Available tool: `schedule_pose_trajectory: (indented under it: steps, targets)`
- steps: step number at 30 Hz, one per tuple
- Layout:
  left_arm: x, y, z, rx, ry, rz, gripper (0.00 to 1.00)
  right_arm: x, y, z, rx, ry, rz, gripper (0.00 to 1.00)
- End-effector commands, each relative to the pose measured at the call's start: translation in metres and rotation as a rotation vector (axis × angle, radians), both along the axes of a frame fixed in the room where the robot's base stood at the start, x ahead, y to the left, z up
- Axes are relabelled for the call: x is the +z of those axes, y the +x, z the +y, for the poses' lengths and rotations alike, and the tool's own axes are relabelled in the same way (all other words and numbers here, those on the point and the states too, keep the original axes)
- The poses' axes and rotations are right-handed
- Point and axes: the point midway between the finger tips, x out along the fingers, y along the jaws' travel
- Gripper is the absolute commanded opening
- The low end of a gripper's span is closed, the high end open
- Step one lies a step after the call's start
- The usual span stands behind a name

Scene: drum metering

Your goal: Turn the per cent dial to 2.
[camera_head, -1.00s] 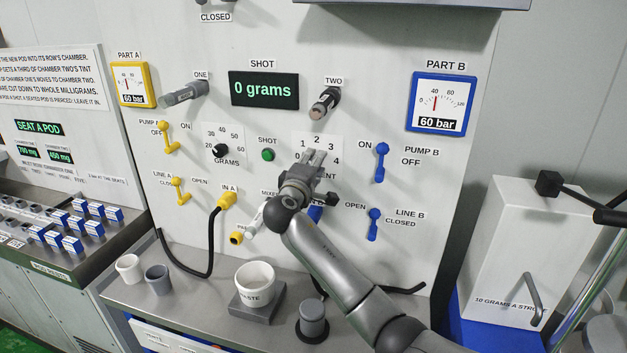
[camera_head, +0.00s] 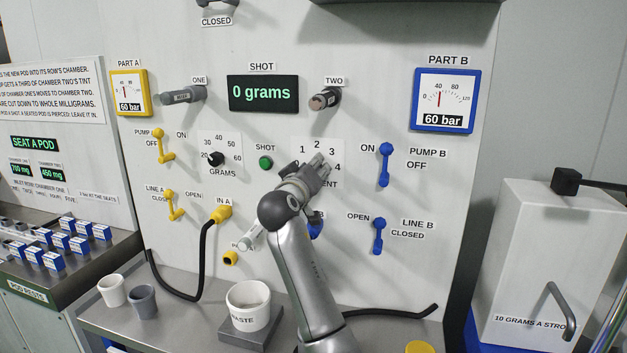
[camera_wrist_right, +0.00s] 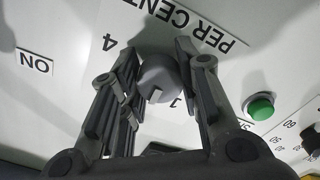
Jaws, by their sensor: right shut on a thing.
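The per cent dial's white scale (camera_head: 317,146) is on the wall panel in the head view, with 1, 2, 3 and 4 showing. My right gripper (camera_head: 316,168) covers the knob and part of the lettering there. In the right wrist view the grey knob (camera_wrist_right: 160,78) sits between the two dark fingers of my right gripper (camera_wrist_right: 158,90), which is shut on it. The 4 and the PER CENT label show upside down beyond it. I cannot tell which number the knob points to. My left gripper is not in view.
The green shot button (camera_head: 265,162) and the black grams dial (camera_head: 215,159) are left of my right gripper. The blue pump B lever (camera_head: 385,164) is to its right. The shot display (camera_head: 263,93) reads 0 grams.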

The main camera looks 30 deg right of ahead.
Motion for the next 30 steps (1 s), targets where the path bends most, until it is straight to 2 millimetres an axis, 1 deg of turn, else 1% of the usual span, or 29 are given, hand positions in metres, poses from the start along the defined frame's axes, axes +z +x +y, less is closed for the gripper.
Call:
schedule_pose_trajectory:
  steps: [1,6,21,22,24,26,27,28,30]
  targets:
    - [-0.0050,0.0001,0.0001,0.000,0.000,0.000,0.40,-0.0053,0.0005,0.0004,0.000,0.016,-0.009,0.07]
    - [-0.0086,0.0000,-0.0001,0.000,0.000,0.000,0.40,-0.0048,0.0005,0.0001,0.000,0.042,-0.038,0.07]
    - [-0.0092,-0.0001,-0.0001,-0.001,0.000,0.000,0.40,-0.0049,0.0006,0.0004,0.000,0.052,-0.046,0.07]
    - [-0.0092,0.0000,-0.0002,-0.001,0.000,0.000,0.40,-0.0049,0.0007,0.0003,0.000,0.052,-0.046,0.35]
    - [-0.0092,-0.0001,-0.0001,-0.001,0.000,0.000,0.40,-0.0050,0.0007,0.0004,0.000,0.052,-0.046,0.44]
    - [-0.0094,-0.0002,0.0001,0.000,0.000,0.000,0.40,-0.0052,0.0007,0.0004,-0.001,0.053,-0.045,0.51]
    - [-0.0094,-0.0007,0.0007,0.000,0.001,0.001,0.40,-0.0052,0.0005,0.0006,-0.001,0.053,-0.045,0.51]
    - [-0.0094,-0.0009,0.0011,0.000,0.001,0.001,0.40,-0.0052,0.0003,0.0012,0.000,0.052,-0.046,0.55]
    - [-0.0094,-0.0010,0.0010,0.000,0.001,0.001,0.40,-0.0046,-0.0016,0.0039,0.001,0.052,-0.046,0.55]
